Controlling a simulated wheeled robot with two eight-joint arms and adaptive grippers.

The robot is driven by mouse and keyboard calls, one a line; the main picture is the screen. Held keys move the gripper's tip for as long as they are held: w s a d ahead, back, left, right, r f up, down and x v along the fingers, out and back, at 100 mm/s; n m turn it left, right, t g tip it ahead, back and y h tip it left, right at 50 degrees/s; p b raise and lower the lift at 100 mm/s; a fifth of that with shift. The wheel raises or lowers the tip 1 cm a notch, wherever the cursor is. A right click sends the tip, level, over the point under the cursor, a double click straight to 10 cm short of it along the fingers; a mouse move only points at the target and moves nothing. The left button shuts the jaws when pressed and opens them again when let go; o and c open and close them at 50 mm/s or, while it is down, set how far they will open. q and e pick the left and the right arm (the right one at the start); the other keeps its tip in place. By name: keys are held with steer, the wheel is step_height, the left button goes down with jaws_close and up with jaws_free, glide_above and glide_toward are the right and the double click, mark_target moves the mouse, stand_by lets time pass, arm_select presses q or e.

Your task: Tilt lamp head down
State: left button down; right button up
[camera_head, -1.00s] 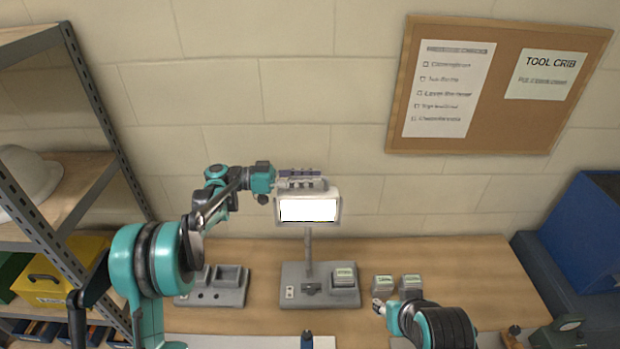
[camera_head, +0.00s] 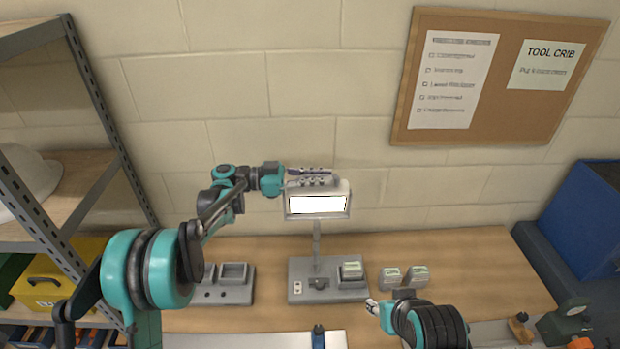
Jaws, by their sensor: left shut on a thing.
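The lamp head (camera_head: 318,205) is a grey box with a bright white panel facing me. It sits on a thin upright post (camera_head: 317,243) rising from a grey base (camera_head: 299,271) on the bench. My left gripper (camera_head: 310,178) comes in from the left and is shut on the top edge of the lamp head. My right gripper (camera_head: 372,306) is low in front of the bench, right of the lamp base and apart from it; its fingers are too small to read.
A small green-topped box (camera_head: 351,270) sits on the lamp base, and two similar boxes (camera_head: 391,276) stand to its right. A grey tray (camera_head: 236,284) is at left. Shelving (camera_head: 80,190) stands left, a blue bin (camera_head: 585,225) right. The wall is close behind.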

arm_select(q)
steer(key=s+m+b, duration=0.1)
steer(key=s+f+m+b, duration=0.1)
steer(key=m, duration=0.1)
steer(key=s+f+m+b, duration=0.1)
steer(key=shift+s, duration=0.45)
stand_by(0.4)
steer(key=c, duration=1.6)
jaws_free()
steer(key=shift+o, duration=0.2)
steer(key=shift+a, duration=0.1)
steer(key=a, duration=1.2)
steer(key=shift+d, duration=0.1)
